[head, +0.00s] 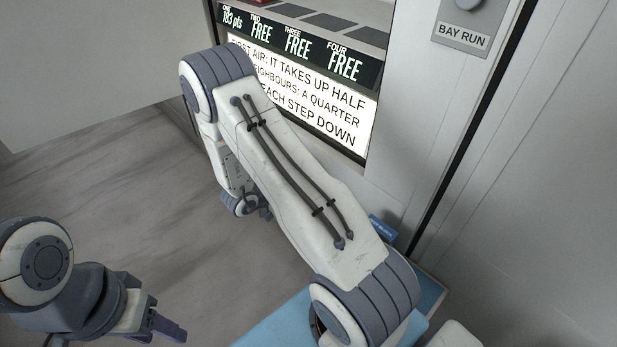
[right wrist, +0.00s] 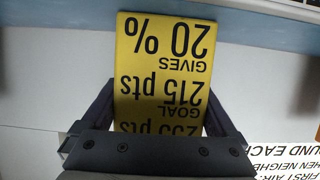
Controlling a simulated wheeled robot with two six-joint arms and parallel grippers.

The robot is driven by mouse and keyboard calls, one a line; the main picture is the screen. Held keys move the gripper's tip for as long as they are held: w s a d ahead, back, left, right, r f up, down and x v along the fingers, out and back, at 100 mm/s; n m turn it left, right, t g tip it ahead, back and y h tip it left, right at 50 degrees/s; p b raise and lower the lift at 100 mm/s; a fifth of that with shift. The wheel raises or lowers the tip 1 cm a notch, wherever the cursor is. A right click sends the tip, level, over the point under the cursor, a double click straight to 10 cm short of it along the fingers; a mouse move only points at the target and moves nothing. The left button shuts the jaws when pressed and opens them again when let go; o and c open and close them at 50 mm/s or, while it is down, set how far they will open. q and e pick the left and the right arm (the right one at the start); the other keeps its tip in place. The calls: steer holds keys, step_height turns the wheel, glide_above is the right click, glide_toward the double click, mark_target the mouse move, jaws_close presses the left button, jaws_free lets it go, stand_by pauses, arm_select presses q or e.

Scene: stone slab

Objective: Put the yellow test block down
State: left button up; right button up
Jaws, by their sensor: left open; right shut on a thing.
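The yellow test block (right wrist: 163,62) fills the middle of the right wrist view. It carries black print that appears upside down, with "20 %", "GIVES", "215 pts" and "GOAL" readable. My right gripper (right wrist: 164,98) is shut on it, one dark finger at each side. In the head view my right arm hides the block and most of that gripper. My left gripper (head: 160,325) is at the lower left of the head view, open and empty, well away from the block. Whether the block touches a surface below cannot be told.
A lit sign board (head: 330,115) stands behind my right arm, under a dark strip (head: 297,42) reading "183 pts" and "FREE". A "BAY RUN" plate (head: 463,36) is on the wall at the upper right. A light blue surface (head: 272,332) lies at the bottom. The grey floor at left is clear.

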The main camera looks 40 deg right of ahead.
steer(key=o, duration=1.6)
steer(key=shift+c, duration=0.2)
steer(key=shift+a+r, duration=0.2)
steer(key=shift+r, duration=0.05)
steer(key=p+v, duration=0.3)
steer(key=v, duration=0.8)
steer(key=shift+a+p, duration=0.25)
steer(key=shift+p, duration=0.15)
